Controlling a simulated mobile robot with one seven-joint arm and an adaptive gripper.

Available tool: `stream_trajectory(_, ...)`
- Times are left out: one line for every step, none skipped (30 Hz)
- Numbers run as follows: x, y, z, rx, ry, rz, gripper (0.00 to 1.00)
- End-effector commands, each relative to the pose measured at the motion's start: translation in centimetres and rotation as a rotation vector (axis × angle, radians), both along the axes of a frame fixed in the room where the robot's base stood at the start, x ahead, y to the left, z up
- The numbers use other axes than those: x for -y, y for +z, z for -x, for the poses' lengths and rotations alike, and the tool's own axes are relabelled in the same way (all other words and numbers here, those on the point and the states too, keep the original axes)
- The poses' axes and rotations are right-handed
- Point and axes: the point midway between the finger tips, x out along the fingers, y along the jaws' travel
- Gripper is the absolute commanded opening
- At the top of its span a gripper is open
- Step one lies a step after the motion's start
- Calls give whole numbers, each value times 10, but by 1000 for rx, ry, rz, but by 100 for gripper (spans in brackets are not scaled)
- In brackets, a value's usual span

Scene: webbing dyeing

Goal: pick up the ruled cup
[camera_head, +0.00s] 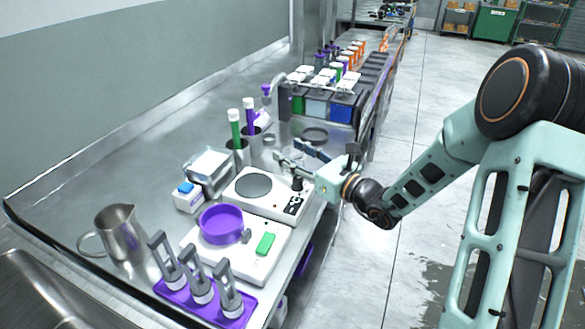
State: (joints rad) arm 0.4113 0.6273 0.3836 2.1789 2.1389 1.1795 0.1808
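My gripper (299,166) reaches in from the right, low over the bench's right side, just behind the white hotplate (267,208). Its dark fingers show apart, one toward the back and one toward the front. A pale, glassy shape shows between and left of the fingers; it may be the ruled cup, but it is too small and blurred to make out any markings. I cannot tell whether the fingers touch it. A steel jug (117,232) with a handle stands at the left; no rulings show on it.
A purple dish (220,223) sits on a white scale (257,270). A purple tray (238,316) with several grey clamps stands in front. Green and purple tubes (235,129) stand upright behind the hotplate, with dye tanks (318,104) farther back. Bare bench lies at the left.

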Motion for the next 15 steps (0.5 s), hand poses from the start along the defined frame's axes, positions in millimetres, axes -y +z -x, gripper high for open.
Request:
stream_trajectory(0, 0, 0, 0, 0, 0, 35)
stream_trajectory(0, 0, 0, 0, 0, 0, 32)
stream_trajectory(0, 0, 0, 0, 0, 0, 28)
stream_trajectory(0, 0, 0, 0, 0, 0, 24)
stream_trajectory(0, 0, 0, 0, 0, 0, 21)
stream_trajectory(0, 0, 0, 0, 0, 0, 17)
stream_trajectory(0, 0, 0, 1, 0, 0, 16)
stream_trajectory(0, 0, 0, 1, 0, 0, 16)
stream_trajectory(0, 0, 0, 1, 0, 0, 16)
stream_trajectory(0, 0, 0, 1, 0, 0, 16)
stream_trajectory(0, 0, 0, 1, 0, 0, 16)
stream_trajectory(0, 0, 0, 1, 0, -1, 16)
stream_trajectory(0, 1, 0, 1, 0, 0, 16)
stream_trajectory(0, 1, 0, 1, 0, 0, 16)
stream_trajectory(0, 1, 0, 1, 0, 0, 16)
